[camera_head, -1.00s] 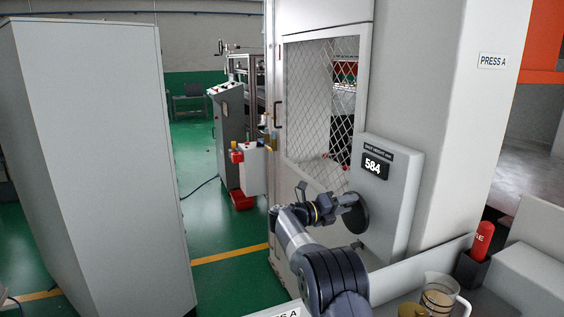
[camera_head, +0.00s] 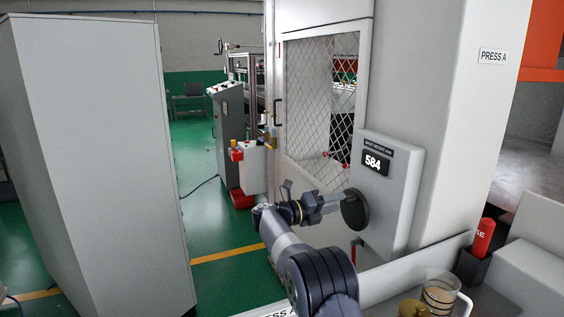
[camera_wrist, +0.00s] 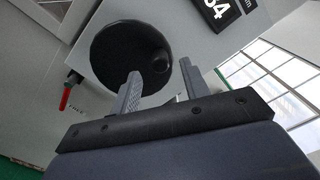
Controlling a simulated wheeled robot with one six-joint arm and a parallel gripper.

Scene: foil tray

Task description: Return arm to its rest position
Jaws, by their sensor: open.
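My gripper (camera_head: 335,204) is at the end of my arm, in front of the press's control box. In the wrist view its two grey fingers (camera_wrist: 160,92) are apart with nothing between them. A round black handwheel (camera_head: 354,209) is on the box just beyond the fingers. It also shows in the wrist view (camera_wrist: 112,52), with a knob on its face. The fingertips overlap the wheel's lower part there; I cannot tell whether they touch it. The box's display (camera_head: 376,163) reads 584.
A large grey cabinet (camera_head: 95,150) stands at the left. A mesh door (camera_head: 320,105) is behind my arm. A glass mug (camera_head: 440,292) and a red-topped item (camera_head: 483,238) stand on the ledge at lower right. Green floor lies open between cabinet and press.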

